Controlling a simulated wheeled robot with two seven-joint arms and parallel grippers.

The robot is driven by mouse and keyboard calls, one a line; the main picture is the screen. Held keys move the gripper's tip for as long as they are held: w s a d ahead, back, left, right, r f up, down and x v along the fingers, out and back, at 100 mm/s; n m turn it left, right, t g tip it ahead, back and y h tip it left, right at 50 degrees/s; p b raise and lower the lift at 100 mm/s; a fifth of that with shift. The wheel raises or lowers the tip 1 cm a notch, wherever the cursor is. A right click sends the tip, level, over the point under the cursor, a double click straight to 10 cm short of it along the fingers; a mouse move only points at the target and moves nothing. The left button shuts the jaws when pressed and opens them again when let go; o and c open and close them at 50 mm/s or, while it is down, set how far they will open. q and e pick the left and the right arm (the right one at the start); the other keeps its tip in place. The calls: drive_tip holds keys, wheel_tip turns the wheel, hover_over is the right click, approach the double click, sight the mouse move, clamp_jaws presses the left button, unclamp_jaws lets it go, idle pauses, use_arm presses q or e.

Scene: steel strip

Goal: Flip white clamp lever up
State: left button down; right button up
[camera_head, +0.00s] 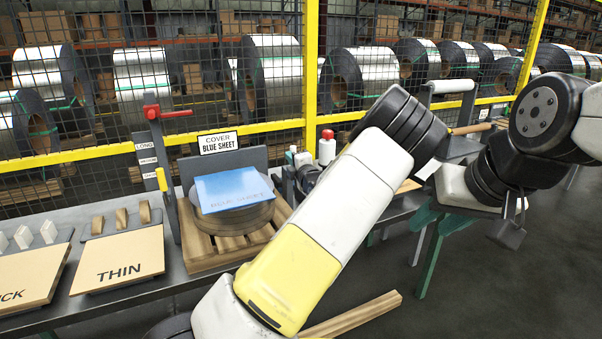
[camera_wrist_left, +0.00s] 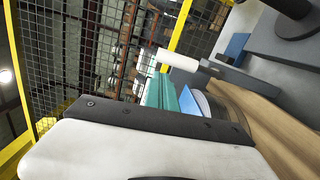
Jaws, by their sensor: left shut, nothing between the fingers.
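The white clamp lever (camera_head: 450,86) shows in the head view at the back, right of centre, as a pale cylindrical handle on a dark frame. In the left wrist view its white handle (camera_wrist_left: 178,60) sits at the end of a grey bar, just above the middle of the picture. My left gripper (camera_wrist_left: 150,125) fills the bottom of the wrist view as a white body with a black, screwed plate. It is shut and empty, with a visible gap to the handle. Its fingertips are not clearly seen. My arm covers part of the bench near the lever in the head view.
A blue sheet (camera_head: 232,189) lies on a round stack on a wooden pallet (camera_head: 205,252). A red-handled lever (camera_head: 168,113) stands to its left. THIN (camera_head: 120,262) and another labelled board lie further left. A yellow-framed mesh fence (camera_head: 215,70) closes the back. Grey floor is clear lower right.

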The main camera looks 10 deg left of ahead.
use_arm(q)
drive_tip(key=s+d+r, duration=0.1)
drive_tip(key=s+d, duration=0.2)
drive_tip(key=s, duration=1)
drive_tip(key=shift+s, duration=0.15)
drive_tip(key=shift+a, duration=0.1)
drive_tip(key=s+a+f+n+g, duration=0.2)
drive_tip(key=s+a+n+g, duration=0.5)
drive_tip(key=n, duration=0.5)
drive_tip(key=s+a+f+n+g, duration=0.2)
drive_tip(key=s+a+n+g, duration=0.35)
drive_tip(key=s+n, duration=0.55)
drive_tip(key=s+d+r+n+t+h, duration=0.3)
drive_tip(key=s+d+r+n+h, duration=0.8)
drive_tip(key=n, duration=1.2)
drive_tip(key=shift+s+d+r, duration=0.75)
drive_tip(key=shift+d+r, duration=0.1)
drive_tip(key=shift+d, duration=0.3)
